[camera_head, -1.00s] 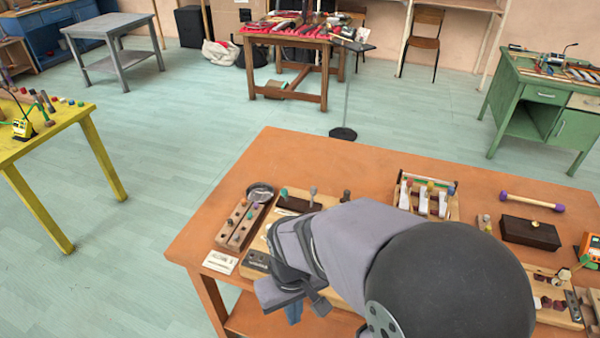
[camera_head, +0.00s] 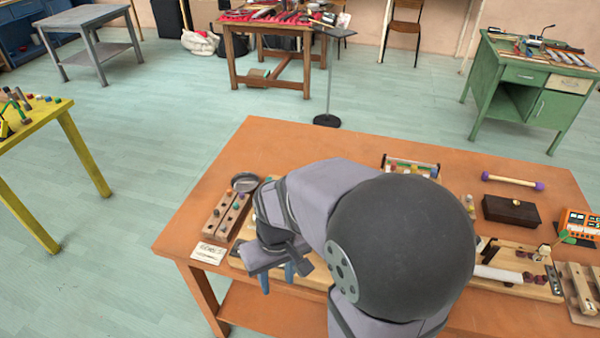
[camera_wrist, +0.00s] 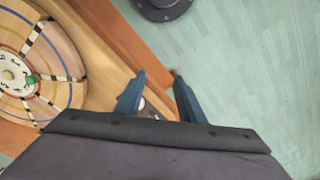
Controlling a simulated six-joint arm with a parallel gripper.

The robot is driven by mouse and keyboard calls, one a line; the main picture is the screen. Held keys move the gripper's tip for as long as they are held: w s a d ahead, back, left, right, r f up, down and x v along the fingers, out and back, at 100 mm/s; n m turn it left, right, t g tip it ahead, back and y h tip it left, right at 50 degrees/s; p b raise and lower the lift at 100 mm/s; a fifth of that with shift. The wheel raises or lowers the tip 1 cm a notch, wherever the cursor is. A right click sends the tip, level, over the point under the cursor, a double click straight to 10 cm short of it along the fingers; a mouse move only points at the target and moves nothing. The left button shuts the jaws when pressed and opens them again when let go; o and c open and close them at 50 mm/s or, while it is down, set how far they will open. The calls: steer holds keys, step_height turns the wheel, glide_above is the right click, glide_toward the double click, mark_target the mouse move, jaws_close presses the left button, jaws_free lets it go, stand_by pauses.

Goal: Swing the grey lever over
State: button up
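I cannot make out the grey lever in either current view. My arm covers the part of the orange table (camera_head: 300,142) where several knobbed levers stood in the earlier head view. My gripper (camera_head: 277,277) hangs near the table's front left edge in the head view, with its two blue fingers apart. In the wrist view my gripper (camera_wrist: 158,82) is open, with a gap between its fingertips. The table edge runs past the fingertips there. A small pale and dark thing shows low between the fingers, too small to name. Nothing is clearly held.
A wooden block with coloured knobs (camera_head: 222,216), a round dark dish (camera_head: 245,181) and a white card (camera_head: 208,253) lie left of my arm. A ringed wooden disc (camera_wrist: 40,60) is left in the wrist view.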

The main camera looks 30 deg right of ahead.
steer(key=w+d+r+m+t+p, duration=0.1)
steer(key=w+d+r+t, duration=0.15)
steer(key=w+d, duration=0.9)
steer(key=w+d+r+m+t+p, duration=0.15)
steer(key=w+d+r, duration=0.25)
steer(key=w+d, duration=0.8)
steer(key=shift+t+y, duration=0.3)
steer(key=shift+w+a+r+p+x, duration=0.1)
steer(key=shift+a+p+x, duration=0.15)
steer(key=shift+x, duration=1.15)
steer(key=shift+w+a+r+p+x, duration=0.1)
steer(key=shift+a+p+x, duration=0.2)
steer(key=shift+x, duration=1.1)
steer(key=shift+w+a+p+x, duration=0.1)
steer(key=shift+a+p+x, duration=0.15)
steer(key=shift+x, duration=1.2)
jaws_close()
